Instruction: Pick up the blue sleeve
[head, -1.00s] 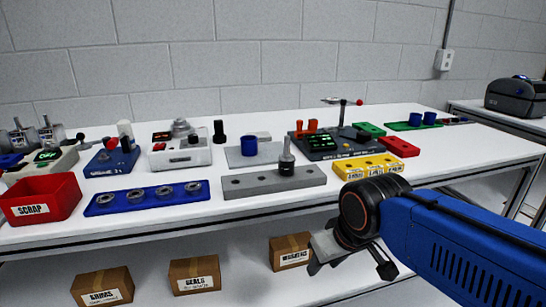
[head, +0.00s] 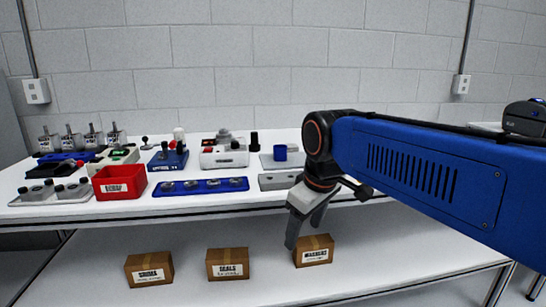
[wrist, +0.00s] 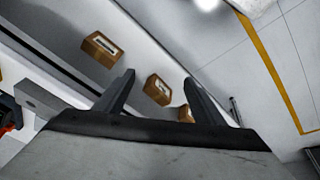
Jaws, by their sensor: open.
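A blue sleeve (head: 279,152), a short cylinder, stands upright on a grey plate (head: 297,160) on the bench, just left of my arm in the head view. My gripper (head: 304,232) hangs at the front of the bench, in front of and below the sleeve, apart from it. Its jaws are open and empty. The wrist view also shows the two spread fingers (wrist: 160,77), pointing toward the lower shelf and floor, with no sleeve in sight. My arm hides the right part of the bench.
A blue tray with rings (head: 208,186), a red scrap bin (head: 120,182) and a grey block (head: 277,181) line the bench front. Cardboard boxes (head: 228,263) sit on the lower shelf. Several devices stand behind and left. The floor shows a yellow line (wrist: 270,62).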

